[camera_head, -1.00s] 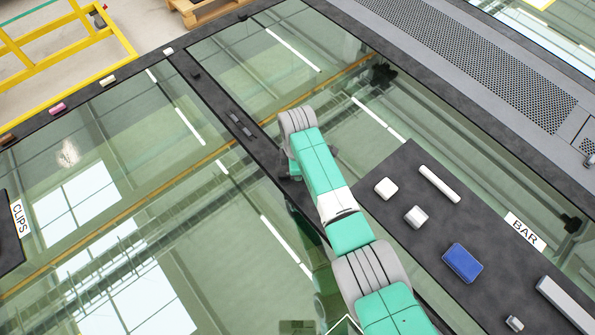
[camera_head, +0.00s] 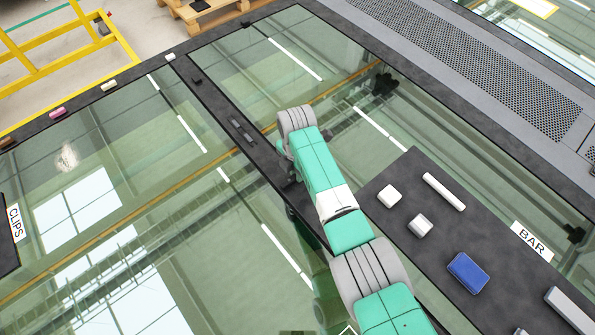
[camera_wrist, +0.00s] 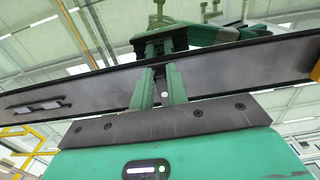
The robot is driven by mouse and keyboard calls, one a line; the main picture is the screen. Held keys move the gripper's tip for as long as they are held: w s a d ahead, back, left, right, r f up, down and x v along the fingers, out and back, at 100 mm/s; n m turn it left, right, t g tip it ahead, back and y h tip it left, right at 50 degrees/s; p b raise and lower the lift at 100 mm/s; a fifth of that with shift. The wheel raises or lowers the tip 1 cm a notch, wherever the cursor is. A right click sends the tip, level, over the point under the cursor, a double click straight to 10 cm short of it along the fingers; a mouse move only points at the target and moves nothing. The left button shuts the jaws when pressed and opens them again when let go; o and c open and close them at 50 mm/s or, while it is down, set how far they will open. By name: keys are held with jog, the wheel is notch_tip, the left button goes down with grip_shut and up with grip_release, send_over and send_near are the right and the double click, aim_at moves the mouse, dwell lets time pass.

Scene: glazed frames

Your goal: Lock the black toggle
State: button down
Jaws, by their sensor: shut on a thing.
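My gripper (camera_wrist: 160,80) is low over the dark bar (camera_wrist: 215,75) between the glass panes. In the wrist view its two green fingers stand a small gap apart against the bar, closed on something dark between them. This looks like the black toggle, but its outline merges with the bar and I cannot tell its angle. A small white dot shows between the fingers. In the head view my own arm hides the fingertips and what they hold. A grey-and-black latch plate (camera_head: 242,130) lies on the same bar, beyond my gripper; it also shows at the left in the wrist view (camera_wrist: 38,107).
A CLIPS label (camera_head: 16,223) is at the left edge. Reflective glass (camera_head: 110,200) lies on both sides of the bar.

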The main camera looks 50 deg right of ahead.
dwell(0.4)
jog(key=c, duration=1.4)
grip_release()
notch_tip(320, 180, up, 8)
jog(key=shift+f+p, duration=0.1)
jog(key=shift+p, duration=0.5)
jog(key=shift+w, duration=0.1)
